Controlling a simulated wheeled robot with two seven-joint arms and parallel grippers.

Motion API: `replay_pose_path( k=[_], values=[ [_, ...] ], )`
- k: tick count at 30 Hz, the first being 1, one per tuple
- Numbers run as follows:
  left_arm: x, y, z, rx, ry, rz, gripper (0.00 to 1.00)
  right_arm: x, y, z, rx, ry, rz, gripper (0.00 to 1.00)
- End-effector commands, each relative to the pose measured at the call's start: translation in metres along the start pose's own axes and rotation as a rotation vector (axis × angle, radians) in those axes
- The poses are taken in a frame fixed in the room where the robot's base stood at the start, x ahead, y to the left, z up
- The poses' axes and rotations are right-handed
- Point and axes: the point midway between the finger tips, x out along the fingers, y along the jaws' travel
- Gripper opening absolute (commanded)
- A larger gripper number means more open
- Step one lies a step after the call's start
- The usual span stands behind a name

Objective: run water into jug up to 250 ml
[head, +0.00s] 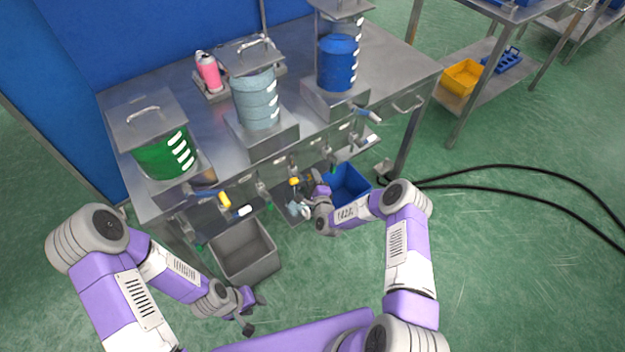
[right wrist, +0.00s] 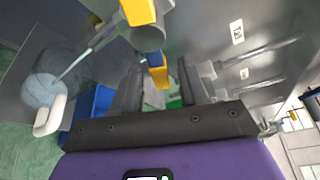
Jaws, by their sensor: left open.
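The middle tank (head: 262,98) holds pale blue liquid. Its tap has a yellow lever (head: 294,181), also seen in the right wrist view (right wrist: 157,70). A thin stream (right wrist: 85,62) runs from the tap's nozzle into the jug (right wrist: 42,88), which has a white handle and pale blue-grey liquid inside. Its level marks cannot be read. In the head view the jug is small and partly hidden by my right gripper (head: 314,194). In the right wrist view the right gripper's fingers (right wrist: 160,82) are apart, with the lever between them. My left gripper (head: 246,308) is open and empty, low at the front.
A green tank (head: 160,155) and a blue tank (head: 338,62) flank the middle one on the steel table (head: 190,105). A pink can (head: 208,72) stands at the back. A grey bin (head: 243,252) and a blue bin (head: 348,183) stand below the table's front. Black cables cross the floor at right.

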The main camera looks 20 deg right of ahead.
Motion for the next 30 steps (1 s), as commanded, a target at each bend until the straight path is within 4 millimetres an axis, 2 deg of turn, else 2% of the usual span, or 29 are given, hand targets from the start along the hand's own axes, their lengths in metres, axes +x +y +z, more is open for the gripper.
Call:
replay_pose_path(
  k=[5, 8, 15, 21, 30],
  values=[
    [0.0, 0.0, 0.0, 0.0, 0.0, 0.0, 0.43, -0.001, 0.0, 0.0, 0.0, 0.0, -0.001, 0.44],
    [-0.003, 0.001, 0.0, 0.0, 0.0, 0.0, 0.43, -0.008, -0.001, 0.0, 0.0, 0.0, 0.0, 0.44],
    [-0.016, 0.006, 0.001, 0.0, 0.0, 0.0, 0.43, -0.047, -0.002, 0.0, 0.001, 0.001, 0.003, 0.44],
    [-0.022, 0.008, 0.001, 0.0, 0.0, 0.0, 0.43, -0.071, -0.001, 0.0, 0.001, 0.0, 0.001, 0.44],
    [-0.022, 0.008, 0.001, 0.0, 0.0, 0.0, 0.43, -0.076, 0.0, 0.0, 0.0, 0.0, -0.001, 0.44]
  ],
)
